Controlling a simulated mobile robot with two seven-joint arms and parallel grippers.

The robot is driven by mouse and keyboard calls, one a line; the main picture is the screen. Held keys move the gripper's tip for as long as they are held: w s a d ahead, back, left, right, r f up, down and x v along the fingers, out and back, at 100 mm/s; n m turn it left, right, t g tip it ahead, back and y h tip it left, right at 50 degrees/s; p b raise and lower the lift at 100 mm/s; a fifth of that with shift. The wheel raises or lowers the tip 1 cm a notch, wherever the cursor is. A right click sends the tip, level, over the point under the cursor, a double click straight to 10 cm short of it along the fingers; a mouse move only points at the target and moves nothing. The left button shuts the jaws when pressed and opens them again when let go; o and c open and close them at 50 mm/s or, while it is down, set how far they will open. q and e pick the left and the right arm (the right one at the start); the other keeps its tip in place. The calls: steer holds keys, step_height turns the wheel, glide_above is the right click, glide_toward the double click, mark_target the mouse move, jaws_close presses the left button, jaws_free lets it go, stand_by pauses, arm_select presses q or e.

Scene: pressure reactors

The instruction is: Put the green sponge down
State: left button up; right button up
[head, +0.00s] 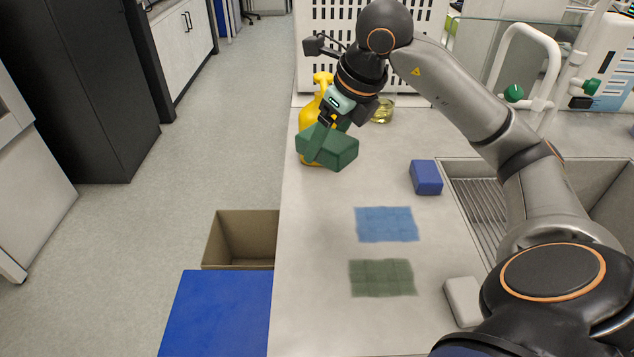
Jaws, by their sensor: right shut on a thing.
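The green sponge (335,150) is a dark green block in the head view, near the far left edge of the grey counter (320,230). My right gripper (326,132) reaches down from the upper right and is shut on it. The sponge is in front of a yellow spray bottle (309,117) and partly hides it. I cannot tell whether the sponge touches the counter. My left gripper is not in view.
A blue sponge (426,177) lies beside the sink (478,205). A blue cloth (386,224) and a green cloth (382,277) lie flat mid-counter. A pale block (463,301) is near the front. An open bin (240,238) stands on the floor at left.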

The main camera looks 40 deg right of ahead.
steer(key=shift+w+d+m, duration=0.25)
steer(key=shift+m, duration=0.15)
steer(key=w+d+f, duration=0.3)
steer(key=f, duration=0.1)
steer(key=w+d+f+p, duration=0.1)
steer(key=w+d+f, duration=0.2)
steer(key=w+f, duration=0.1)
steer(key=w+d+f, duration=0.2)
steer(key=w+f, duration=0.1)
steer(key=f, duration=0.1)
steer(key=shift+w+d+f, duration=0.15)
steer(key=shift+d+f, duration=0.2)
steer(key=shift+d, duration=0.05)
steer(key=o, duration=1.2)
steer(key=shift+r, duration=0.15)
steer(key=v, duration=1.1)
steer(key=shift+a+r, duration=0.2)
steer(key=shift+r, duration=0.2)
